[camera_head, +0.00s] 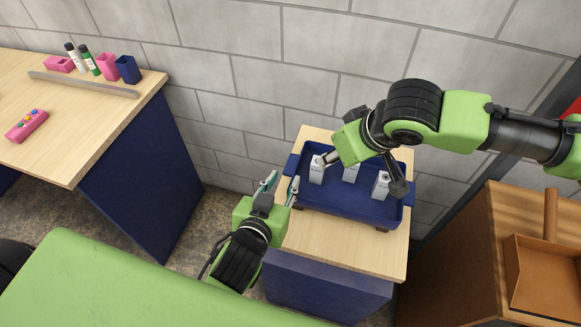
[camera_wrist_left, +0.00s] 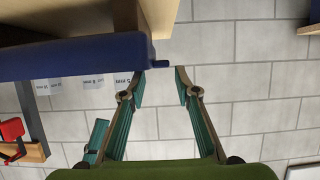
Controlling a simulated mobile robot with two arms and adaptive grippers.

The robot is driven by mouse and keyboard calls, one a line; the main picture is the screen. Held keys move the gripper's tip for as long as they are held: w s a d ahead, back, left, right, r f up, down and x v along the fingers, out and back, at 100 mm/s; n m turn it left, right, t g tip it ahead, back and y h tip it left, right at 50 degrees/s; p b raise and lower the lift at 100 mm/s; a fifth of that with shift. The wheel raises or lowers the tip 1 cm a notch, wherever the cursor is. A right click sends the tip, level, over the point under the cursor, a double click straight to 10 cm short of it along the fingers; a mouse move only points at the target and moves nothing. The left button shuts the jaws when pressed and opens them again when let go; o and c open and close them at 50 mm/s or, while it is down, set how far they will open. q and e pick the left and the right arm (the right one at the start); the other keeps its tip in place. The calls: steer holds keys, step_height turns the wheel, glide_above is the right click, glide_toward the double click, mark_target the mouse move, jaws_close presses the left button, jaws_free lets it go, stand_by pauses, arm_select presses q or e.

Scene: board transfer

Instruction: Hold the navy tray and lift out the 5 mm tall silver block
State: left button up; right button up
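The navy tray (camera_head: 345,206) stands on a small wood-topped table. Three silver-grey blocks show in it: a left one (camera_head: 316,172), a middle one (camera_head: 350,174) and a right one (camera_head: 381,186). Their labels are too small to read surely. My left gripper (camera_head: 282,182) is open and empty beside the tray's left end. In the left wrist view, the tray's handle (camera_wrist_left: 163,64) lies just beyond the gap between the open fingertips (camera_wrist_left: 162,80). My right gripper (camera_head: 361,174) is spread open over the tray, one fingertip near the left block; it partly hides the tray.
The small table's wooden top (camera_head: 345,250) is clear in front of the tray. A wooden desk at the left holds a pink item (camera_head: 27,125), markers and cups. A brown cabinet with an orange-brown open box (camera_head: 540,280) stands right. A grey block wall is close behind.

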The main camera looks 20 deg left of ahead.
mark_target(292, 166)
arm_select(q)
steer(key=x, duration=0.8)
steer(key=shift+w+f, duration=0.1)
steer(key=shift+w, duration=0.05)
